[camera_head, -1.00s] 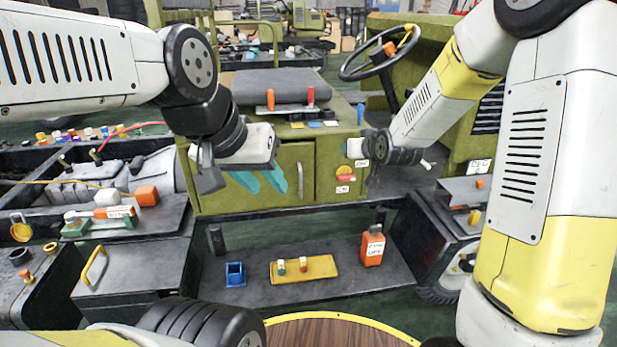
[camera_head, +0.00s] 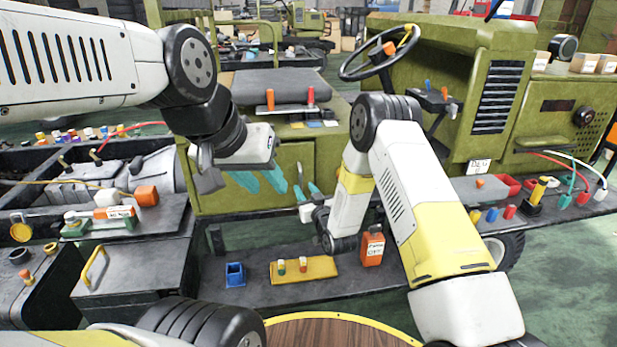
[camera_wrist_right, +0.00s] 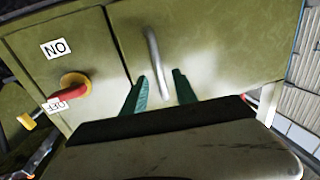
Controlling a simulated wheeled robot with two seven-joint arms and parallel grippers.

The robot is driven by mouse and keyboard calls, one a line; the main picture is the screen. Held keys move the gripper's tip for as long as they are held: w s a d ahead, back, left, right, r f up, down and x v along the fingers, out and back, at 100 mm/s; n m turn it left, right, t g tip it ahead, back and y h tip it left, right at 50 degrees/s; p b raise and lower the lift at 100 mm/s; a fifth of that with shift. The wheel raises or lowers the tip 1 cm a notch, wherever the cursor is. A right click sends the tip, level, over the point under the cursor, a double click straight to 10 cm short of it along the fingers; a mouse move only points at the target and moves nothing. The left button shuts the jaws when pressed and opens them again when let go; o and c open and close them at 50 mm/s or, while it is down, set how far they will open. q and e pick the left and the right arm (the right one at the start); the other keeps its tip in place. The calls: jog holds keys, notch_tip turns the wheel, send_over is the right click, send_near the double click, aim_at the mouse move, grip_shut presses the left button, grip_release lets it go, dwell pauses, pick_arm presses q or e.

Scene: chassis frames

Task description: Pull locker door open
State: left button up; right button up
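The green locker door (camera_head: 222,203) under the seat looks closed. Its upright metal handle (camera_wrist_right: 153,50) shows in the right wrist view, which is turned upside down. My right gripper (camera_head: 305,182) is at the door, with its teal fingers apart. In the wrist view the right gripper (camera_wrist_right: 159,84) has one finger on each side of the handle's near end; I cannot tell if either touches it. My left gripper (camera_head: 266,185) hangs in front of the locker's left part, open and empty. The right arm hides the panel beside the door in the head view.
A red and yellow switch (camera_wrist_right: 74,88) with ON and OFF labels sits beside the door. Below, a shelf holds a blue holder (camera_head: 235,274), a yellow tray (camera_head: 325,268) and an orange bottle (camera_head: 372,248). Tools with orange and red handles (camera_head: 270,99) stand above the locker.

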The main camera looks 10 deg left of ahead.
aim_at(301, 183)
jog(key=shift+x, duration=2.4)
jog(key=shift+c, duration=0.4)
grip_shut()
